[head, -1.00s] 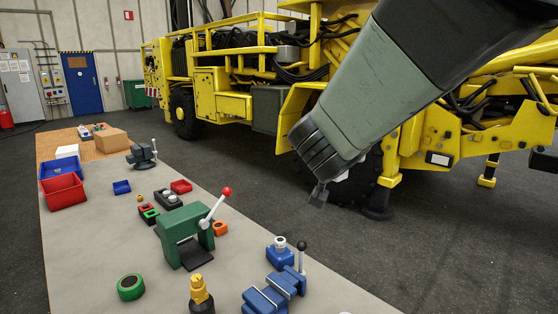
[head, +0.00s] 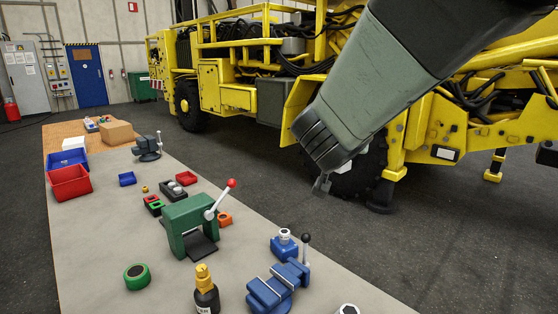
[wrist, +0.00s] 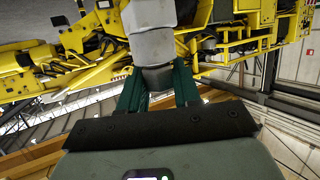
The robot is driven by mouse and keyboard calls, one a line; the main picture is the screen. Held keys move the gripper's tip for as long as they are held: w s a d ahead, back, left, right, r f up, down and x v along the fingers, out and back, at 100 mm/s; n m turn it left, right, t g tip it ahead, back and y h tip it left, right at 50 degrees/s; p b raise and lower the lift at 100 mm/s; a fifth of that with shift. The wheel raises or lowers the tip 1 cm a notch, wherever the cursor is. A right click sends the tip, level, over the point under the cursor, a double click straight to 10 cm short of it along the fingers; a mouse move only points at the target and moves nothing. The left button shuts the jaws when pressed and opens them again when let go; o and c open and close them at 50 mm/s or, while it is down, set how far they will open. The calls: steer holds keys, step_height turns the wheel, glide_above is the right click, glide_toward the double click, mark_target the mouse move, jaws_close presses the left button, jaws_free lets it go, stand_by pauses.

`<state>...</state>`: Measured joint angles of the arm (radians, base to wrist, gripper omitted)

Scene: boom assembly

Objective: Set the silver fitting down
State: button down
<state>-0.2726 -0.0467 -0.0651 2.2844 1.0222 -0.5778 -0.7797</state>
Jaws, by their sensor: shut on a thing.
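In the wrist view, my gripper (wrist: 158,88) has two dark green fingers shut on a silver-grey stepped fitting (wrist: 153,45), which extends past the fingertips. In the head view, my big grey-green arm fills the upper right. The held fitting appears clear of the bench (head: 95,235).
The bench holds a green lever press (head: 188,226), a blue vise (head: 278,287), a blue holder with a silver cap (head: 284,242), a dark bottle (head: 206,294) and a green ring (head: 136,276). Red (head: 70,183) and blue (head: 64,163) bins stand farther left. A yellow machine (head: 225,95) stands behind.

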steer(key=w+a+f, duration=0.6)
steer(key=w+a, duration=0.4)
steer(key=a, duration=0.1)
steer(key=w+a+f, duration=0.4)
steer(key=a+f, duration=1)
steer(key=a, duration=0.2)
steer(key=s+a+f+n+y, duration=0.1)
steer(key=s+a+f, duration=0.3)
steer(key=a+f, duration=0.85)
steer(key=shift+s+a+f, duration=0.1)
steer(key=shift+f, duration=2.8)
steer(key=shift+s+a+f, duration=0.1)
steer(key=shift+f, duration=2.8)
steer(key=shift+f, duration=0.15)
steer(key=c, duration=0.8)
jaws_free()
